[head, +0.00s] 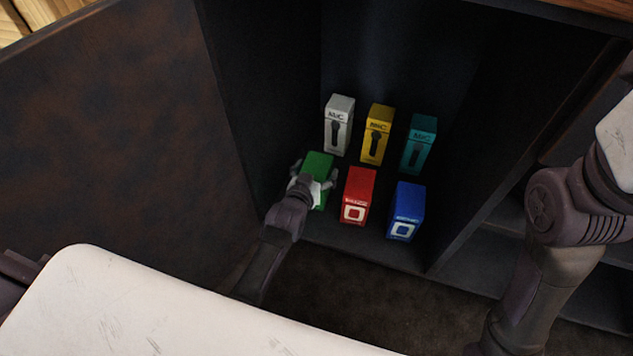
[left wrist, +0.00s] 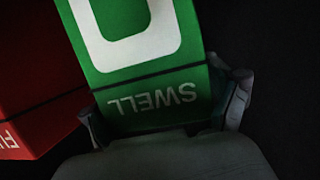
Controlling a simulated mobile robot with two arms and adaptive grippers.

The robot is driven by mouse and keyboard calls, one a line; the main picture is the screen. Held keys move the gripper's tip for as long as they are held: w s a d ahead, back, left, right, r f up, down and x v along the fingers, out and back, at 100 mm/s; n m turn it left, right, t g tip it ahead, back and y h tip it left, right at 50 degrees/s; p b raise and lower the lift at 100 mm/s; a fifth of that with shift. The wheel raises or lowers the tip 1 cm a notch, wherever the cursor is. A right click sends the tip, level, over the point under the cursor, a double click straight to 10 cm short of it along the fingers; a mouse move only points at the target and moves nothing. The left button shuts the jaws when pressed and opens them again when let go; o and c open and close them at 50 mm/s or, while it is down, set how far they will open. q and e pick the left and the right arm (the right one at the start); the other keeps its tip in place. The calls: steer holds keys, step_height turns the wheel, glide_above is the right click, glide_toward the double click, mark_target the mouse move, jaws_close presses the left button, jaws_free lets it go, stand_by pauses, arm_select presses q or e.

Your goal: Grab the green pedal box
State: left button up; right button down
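The green pedal box (head: 318,166) stands upright at the left of the front row in the dark cabinet. In the left wrist view the green box (left wrist: 150,75) fills the middle, with upside-down "SWELL" lettering. My left gripper (head: 314,174) is at the box's front, with one finger on each side of it. In the left wrist view the fingers of my left gripper (left wrist: 165,105) are spread around the box, with a small gap at the right finger. The hand hides the box's lower front. My right gripper is out of view; only part of that arm shows.
The red box (head: 359,194) stands close to the right of the green one, then the blue box (head: 407,210). White (head: 339,125), yellow (head: 377,134) and teal (head: 418,145) boxes stand behind. An open cabinet door (head: 120,140) is on the left.

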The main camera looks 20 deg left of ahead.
arm_select(q)
steer(key=c, duration=1.3)
steer(key=shift+c, duration=0.2)
steer(key=shift+r, duration=0.15)
